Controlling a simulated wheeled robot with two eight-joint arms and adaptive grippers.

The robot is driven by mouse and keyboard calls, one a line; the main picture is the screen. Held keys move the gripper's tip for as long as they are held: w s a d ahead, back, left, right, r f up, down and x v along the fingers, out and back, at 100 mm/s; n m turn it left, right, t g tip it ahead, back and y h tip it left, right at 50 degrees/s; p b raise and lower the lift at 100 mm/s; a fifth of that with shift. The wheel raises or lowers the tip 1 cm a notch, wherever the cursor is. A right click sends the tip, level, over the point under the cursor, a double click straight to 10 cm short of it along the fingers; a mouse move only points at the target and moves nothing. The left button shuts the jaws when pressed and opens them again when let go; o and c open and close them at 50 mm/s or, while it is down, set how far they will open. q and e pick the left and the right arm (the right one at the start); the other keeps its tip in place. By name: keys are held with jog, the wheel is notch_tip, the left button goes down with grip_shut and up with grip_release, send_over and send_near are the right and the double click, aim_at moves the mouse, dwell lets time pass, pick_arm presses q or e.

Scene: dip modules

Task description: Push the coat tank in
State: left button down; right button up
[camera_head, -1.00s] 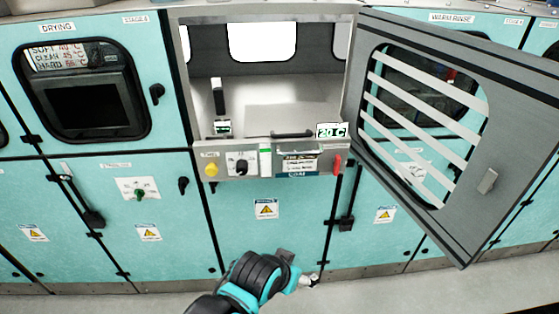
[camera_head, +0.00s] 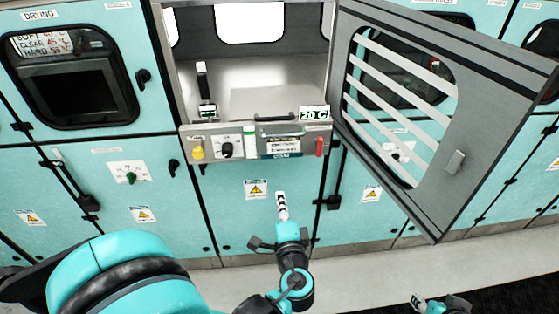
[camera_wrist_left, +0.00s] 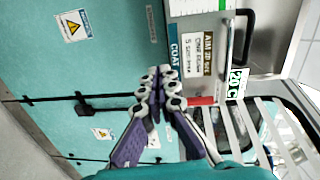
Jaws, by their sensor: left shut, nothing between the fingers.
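The coat tank (camera_head: 284,147) has a blue COAT label and a black handle (camera_head: 275,118) on top. Its front sits in the control panel below an open bay. The label (camera_wrist_left: 175,58) also shows in the left wrist view. My left gripper (camera_head: 281,196) is shut and empty, pointing up below the tank front, apart from it in the head view. In the left wrist view my left gripper (camera_wrist_left: 160,82) is just below the label; the gap is hard to judge. A small part of my right gripper (camera_head: 420,302) shows at the bottom right; its fingers are unclear.
A grey slatted door (camera_head: 440,130) stands open at the right of the bay (camera_head: 265,80). Teal cabinets stand on both sides.

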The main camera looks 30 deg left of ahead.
pick_arm(q)
jog(key=d+r+m+t, duration=0.1)
jog(key=r, duration=0.1)
jog(key=b, duration=0.2)
send_near(278, 155)
jog(key=x, duration=0.6)
jog(key=shift+a+f, duration=0.1)
jog(key=shift+f, duration=0.05)
jog(key=shift+w+a, duration=0.15)
jog(key=shift+w, duration=0.2)
jog(key=shift+w+a, duration=0.3)
jog(key=shift+w, duration=0.15)
jog(key=x, duration=1.1)
jog(key=b+x, duration=0.1)
jog(key=x, duration=0.4)
jog(key=shift+w+a+r, duration=0.2)
jog(key=shift+w+r, duration=0.1)
jog(key=shift+r, duration=0.05)
